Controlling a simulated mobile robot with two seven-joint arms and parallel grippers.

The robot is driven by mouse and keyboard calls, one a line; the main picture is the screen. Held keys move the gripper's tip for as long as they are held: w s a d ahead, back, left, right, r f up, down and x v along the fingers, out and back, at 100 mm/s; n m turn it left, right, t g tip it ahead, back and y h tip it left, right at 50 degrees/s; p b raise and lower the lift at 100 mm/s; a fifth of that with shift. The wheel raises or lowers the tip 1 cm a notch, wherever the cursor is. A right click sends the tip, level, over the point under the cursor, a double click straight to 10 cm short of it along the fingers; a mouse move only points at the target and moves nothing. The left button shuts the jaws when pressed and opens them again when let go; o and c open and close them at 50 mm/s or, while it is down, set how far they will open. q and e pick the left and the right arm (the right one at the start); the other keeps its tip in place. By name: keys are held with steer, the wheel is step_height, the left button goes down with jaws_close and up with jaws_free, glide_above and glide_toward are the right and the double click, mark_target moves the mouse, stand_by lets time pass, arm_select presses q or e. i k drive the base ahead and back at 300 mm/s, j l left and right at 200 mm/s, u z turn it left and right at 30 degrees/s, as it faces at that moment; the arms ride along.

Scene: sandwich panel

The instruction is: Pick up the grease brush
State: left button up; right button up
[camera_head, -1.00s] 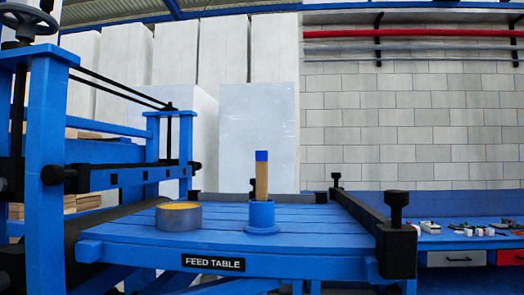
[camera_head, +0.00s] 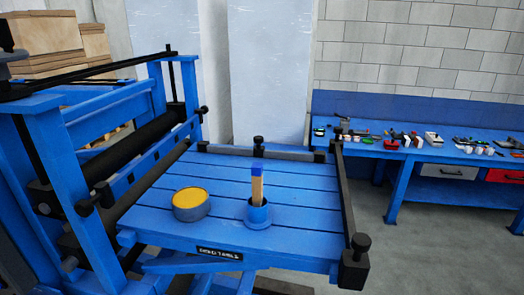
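The grease brush (camera_head: 257,186) stands upright in a blue round holder (camera_head: 258,214) on the blue feed table (camera_head: 218,182). Its wooden-coloured shaft has a blue top end, and its lower end is hidden inside the holder. A grey tin (camera_head: 191,211) with yellow contents, which looks like grease, stands on the table just left of the holder. Neither of my grippers shows in the view.
A blue frame with black rollers (camera_head: 134,157) stands against the table's left side. Black rails with knobs (camera_head: 347,205) edge the right and far sides. A blue workbench (camera_head: 408,151) with small items stands behind right. Bare floor lies between.

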mark_target(257, 168)
steer(key=i+l+u, duration=0.2)
steer(key=l, duration=0.25)
steer(key=i+l+u, duration=0.2)
steer(key=l, duration=0.25)
steer(key=i+l+u, duration=0.2)
steer(key=l, duration=0.3)
steer(key=l+u, duration=0.2)
steer(key=l, duration=0.3)
steer(key=l+u, duration=0.2)
steer(key=l, duration=0.35)
steer(key=i, duration=0.05)
